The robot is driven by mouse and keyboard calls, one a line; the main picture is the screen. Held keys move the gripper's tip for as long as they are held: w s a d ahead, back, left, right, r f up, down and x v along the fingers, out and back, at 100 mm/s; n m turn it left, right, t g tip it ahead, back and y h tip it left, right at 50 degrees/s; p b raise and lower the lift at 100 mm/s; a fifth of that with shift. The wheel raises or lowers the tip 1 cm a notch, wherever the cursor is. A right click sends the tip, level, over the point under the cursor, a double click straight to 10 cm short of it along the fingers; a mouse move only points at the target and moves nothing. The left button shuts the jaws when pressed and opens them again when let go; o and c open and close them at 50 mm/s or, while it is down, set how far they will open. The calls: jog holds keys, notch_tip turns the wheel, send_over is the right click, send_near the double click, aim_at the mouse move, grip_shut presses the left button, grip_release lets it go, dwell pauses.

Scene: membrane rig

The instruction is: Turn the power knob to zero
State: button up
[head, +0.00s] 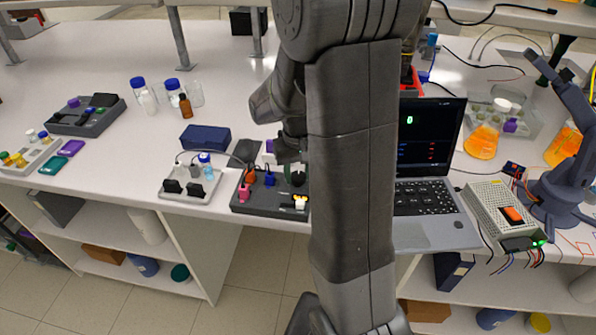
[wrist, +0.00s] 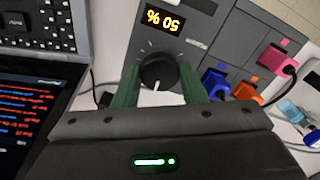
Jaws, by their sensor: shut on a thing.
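The black round power knob (wrist: 158,72) sits on a grey control box (wrist: 215,30). A white pointer line on the knob points down in the wrist view, toward my palm. My gripper (wrist: 159,84) is shut on the knob, with one green finger on each side. A small display (wrist: 165,20) on the box shows yellow digits upside down that read 50 %. In the head view the box (head: 245,208) stands at the table's front edge, its lit display (head: 301,202) beside my arm. My arm covers part of the box there.
Coloured plugs with cables, orange (wrist: 270,57), blue (wrist: 215,83) and purple-pink (wrist: 286,66), sit close beside the knob. An open laptop (head: 425,210) stands right of my arm. A light tray (head: 190,185) stands left of the box. A dark blue box (head: 205,138) lies behind it.

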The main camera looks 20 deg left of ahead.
aim_at(298, 175)
jog(key=n, duration=0.4)
jog(key=shift+n, duration=0.3)
jog(key=n, duration=0.4)
jog(key=shift+b, duration=0.4)
dwell(0.3)
jog(key=o, duration=1)
jog(key=shift+r, duration=0.1)
notch_tip(298, 175, up, 14)
jog(key=shift+f, duration=0.15)
